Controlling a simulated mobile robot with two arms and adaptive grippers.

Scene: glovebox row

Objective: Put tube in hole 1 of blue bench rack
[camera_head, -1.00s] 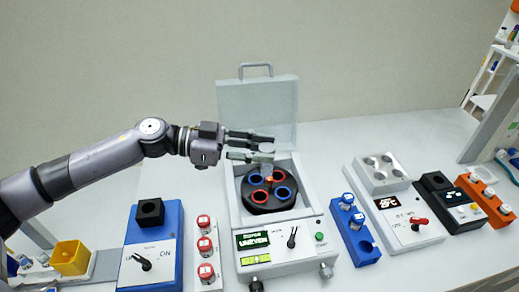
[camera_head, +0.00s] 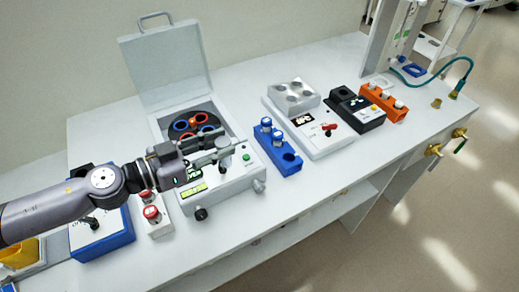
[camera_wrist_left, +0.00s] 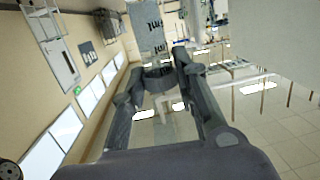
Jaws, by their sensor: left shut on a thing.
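My left gripper (camera_head: 222,150) is in front of the open centrifuge, over its control panel. It is shut on a tube (camera_head: 223,142), of which only a pale grey top shows in the head view. In the left wrist view a dark grey round piece (camera_wrist_left: 160,80) sits between the two fingers; the rest of the tube is hidden. The blue bench rack (camera_head: 274,155) stands to the right of the gripper, apart from it. Two white-and-blue capped tubes fill its rear and middle holes, and its front hole (camera_head: 289,157) is empty. My right gripper is out of view.
The centrifuge (camera_head: 245,181) has its lid up at the back and red- and blue-ringed rotor holes. A white rack with red-capped tubes (camera_head: 151,213) stands left of it. A white heating block (camera_head: 322,141) is close right of the blue rack; an orange rack (camera_head: 385,103) lies farther right.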

